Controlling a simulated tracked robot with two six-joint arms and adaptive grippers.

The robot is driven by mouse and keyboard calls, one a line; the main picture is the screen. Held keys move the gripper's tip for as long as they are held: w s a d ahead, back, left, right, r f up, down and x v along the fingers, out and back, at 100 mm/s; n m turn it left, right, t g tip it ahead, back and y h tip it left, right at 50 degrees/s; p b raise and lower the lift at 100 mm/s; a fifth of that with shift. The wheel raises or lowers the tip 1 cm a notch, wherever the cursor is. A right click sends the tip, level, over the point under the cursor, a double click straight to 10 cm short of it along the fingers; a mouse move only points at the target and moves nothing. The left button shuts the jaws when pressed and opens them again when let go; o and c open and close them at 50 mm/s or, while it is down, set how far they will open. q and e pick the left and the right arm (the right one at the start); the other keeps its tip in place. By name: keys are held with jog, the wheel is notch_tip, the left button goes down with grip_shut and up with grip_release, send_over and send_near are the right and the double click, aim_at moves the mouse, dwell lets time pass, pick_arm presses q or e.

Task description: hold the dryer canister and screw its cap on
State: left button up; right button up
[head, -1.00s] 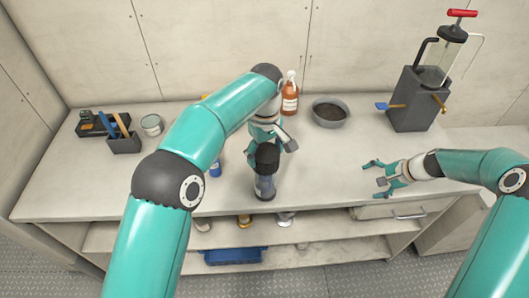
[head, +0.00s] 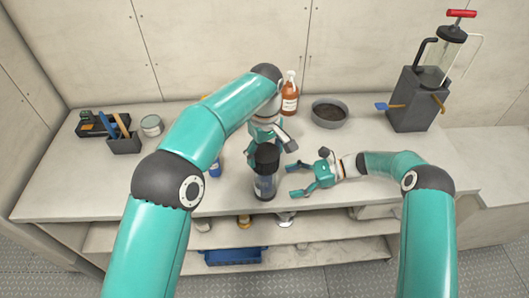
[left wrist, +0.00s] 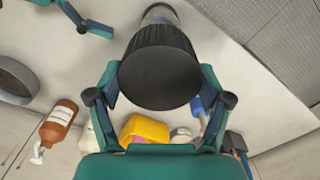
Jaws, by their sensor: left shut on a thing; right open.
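The dryer canister (head: 264,187) is a clear cylinder standing upright near the counter's front edge. Its ribbed black cap (head: 266,157) sits at the canister's top; I cannot tell whether it is threaded. My left gripper (head: 269,146) is shut on the cap from behind. In the left wrist view the cap (left wrist: 160,75) fills the space between the fingers and hides most of the canister (left wrist: 160,13). My right gripper (head: 298,180) is open and empty, just right of the canister, its fingers pointing at it. Part of it shows at upper left in the left wrist view (left wrist: 75,16).
An orange bottle (head: 289,98) and a grey bowl (head: 330,114) stand behind. A pump device (head: 412,100) is at the back right. A tool holder (head: 124,146) and a tin (head: 151,126) are at left. A blue item (head: 214,169) stands left of the canister.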

aim_at(269, 186)
jog(key=shift+x, duration=3.75)
jog(key=shift+c, duration=0.3)
jog(key=c, duration=0.8)
jog(key=shift+c, duration=0.2)
